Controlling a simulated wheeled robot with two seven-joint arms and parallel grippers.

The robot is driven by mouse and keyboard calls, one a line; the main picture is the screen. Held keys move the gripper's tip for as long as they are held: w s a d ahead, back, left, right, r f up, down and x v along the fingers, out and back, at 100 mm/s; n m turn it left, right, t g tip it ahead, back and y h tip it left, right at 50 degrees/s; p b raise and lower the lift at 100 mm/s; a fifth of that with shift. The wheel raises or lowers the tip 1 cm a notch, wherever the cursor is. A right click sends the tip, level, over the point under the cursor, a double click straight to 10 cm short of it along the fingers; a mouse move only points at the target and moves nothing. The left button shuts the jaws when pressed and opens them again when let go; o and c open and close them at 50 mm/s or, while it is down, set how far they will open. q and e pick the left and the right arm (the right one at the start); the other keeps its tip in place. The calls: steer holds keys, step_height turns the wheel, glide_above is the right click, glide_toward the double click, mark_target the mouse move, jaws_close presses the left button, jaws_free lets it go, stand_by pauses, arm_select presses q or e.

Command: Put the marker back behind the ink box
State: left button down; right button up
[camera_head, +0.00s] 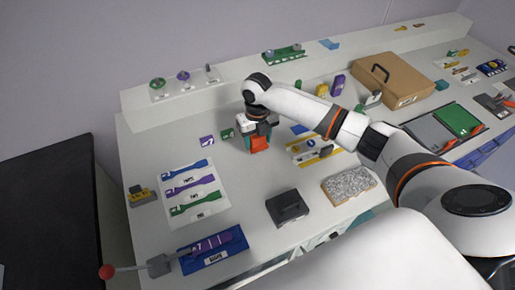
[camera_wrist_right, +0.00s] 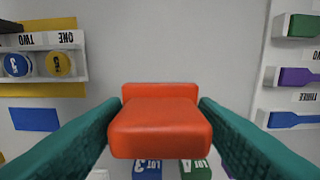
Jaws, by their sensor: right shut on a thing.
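My right gripper (camera_head: 260,141) is shut on a red-orange block with rounded edges (camera_head: 260,145). In the right wrist view the block (camera_wrist_right: 160,122) sits squarely between the two teal fingers (camera_wrist_right: 160,135). It may be the marker; I see no writing on it. The gripper points down over the left-middle part of the bench, and the gap beneath the block cannot be judged. A black box with a raised top (camera_head: 288,207) stands near the front edge, right of and nearer than the gripper. It may be the ink box, but no label is readable. My left gripper is not in view.
A card with blue, purple and green strips (camera_head: 214,205) lies left. A yellow-and-white tray with discs (camera_head: 334,154) and a speckled slab (camera_head: 349,181) lie right. A brown case (camera_head: 412,83) stands at the back. Bare bench lies between the strip card and black box.

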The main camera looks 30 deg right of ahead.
mark_target(257, 148)
step_height(257, 148, down, 4)
steer(key=shift+p, duration=0.4)
steer(key=shift+f, duration=0.5)
steer(key=shift+f, duration=0.1)
steer(key=o, duration=0.8)
steer(key=shift+r, duration=0.3)
step_height(257, 148, up, 12)
steer(key=shift+f+b, duration=0.15)
steer(key=shift+b, duration=0.8)
